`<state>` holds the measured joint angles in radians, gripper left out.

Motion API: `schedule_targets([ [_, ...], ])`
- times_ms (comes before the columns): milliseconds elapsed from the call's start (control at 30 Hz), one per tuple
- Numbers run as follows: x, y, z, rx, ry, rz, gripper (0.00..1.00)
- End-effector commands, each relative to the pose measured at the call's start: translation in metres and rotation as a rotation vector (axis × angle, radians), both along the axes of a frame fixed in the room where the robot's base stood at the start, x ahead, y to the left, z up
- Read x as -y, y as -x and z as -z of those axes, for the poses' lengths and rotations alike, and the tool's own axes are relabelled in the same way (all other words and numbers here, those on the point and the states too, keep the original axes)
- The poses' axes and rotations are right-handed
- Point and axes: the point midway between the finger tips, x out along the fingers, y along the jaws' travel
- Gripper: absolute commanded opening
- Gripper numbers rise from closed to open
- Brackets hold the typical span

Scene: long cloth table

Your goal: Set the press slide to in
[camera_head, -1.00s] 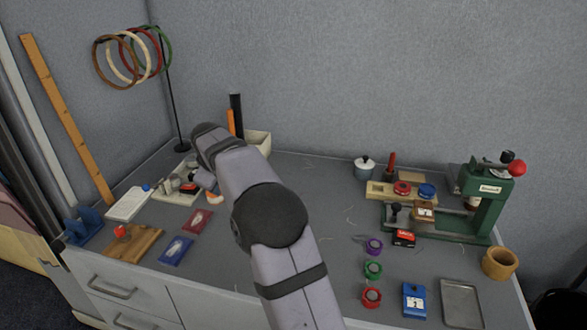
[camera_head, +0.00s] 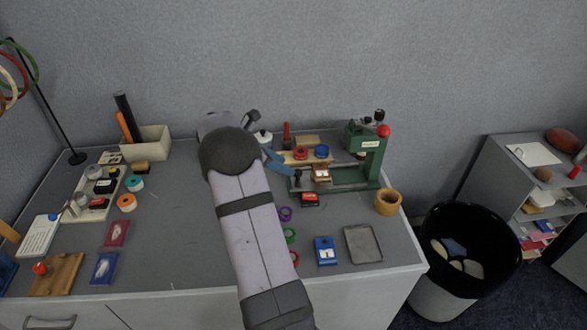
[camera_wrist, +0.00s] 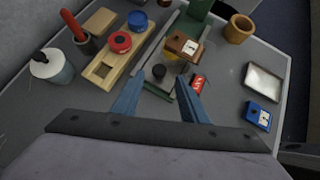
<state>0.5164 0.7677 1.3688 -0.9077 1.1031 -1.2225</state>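The green press (camera_head: 371,158) stands at the back right of the table, its long base running left. A brown slide block (camera_head: 321,174) with a white label sits on the base, left of the press head and not under it. It also shows in the wrist view (camera_wrist: 184,44). A black knob (camera_wrist: 158,71) is at the near end of the slide. My gripper (camera_wrist: 160,82) is open, with its blue fingers either side of the line to the knob. The knob appears just beyond the fingertips. I cannot tell whether they touch it. In the head view my gripper (camera_head: 284,166) is partly hidden.
A wooden board with a red disc (camera_wrist: 120,41) and a blue disc (camera_wrist: 138,19) lies left of the slide. A white-lidded jar (camera_wrist: 51,68), red-black box (camera_wrist: 197,82), blue box (camera_wrist: 258,116), metal tray (camera_wrist: 263,82) and wooden cup (camera_wrist: 238,29) stand around.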

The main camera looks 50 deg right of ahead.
Motion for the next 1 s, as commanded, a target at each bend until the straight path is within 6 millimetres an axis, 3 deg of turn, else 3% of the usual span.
schedule_targets([
  [400,0.033,0.014,0.036,0.001,-0.002,0.002,0.40],
  [867,0.040,0.016,0.044,0.003,-0.001,0.000,0.40],
  [1000,0.039,0.016,0.043,0.003,-0.001,0.000,0.06],
])
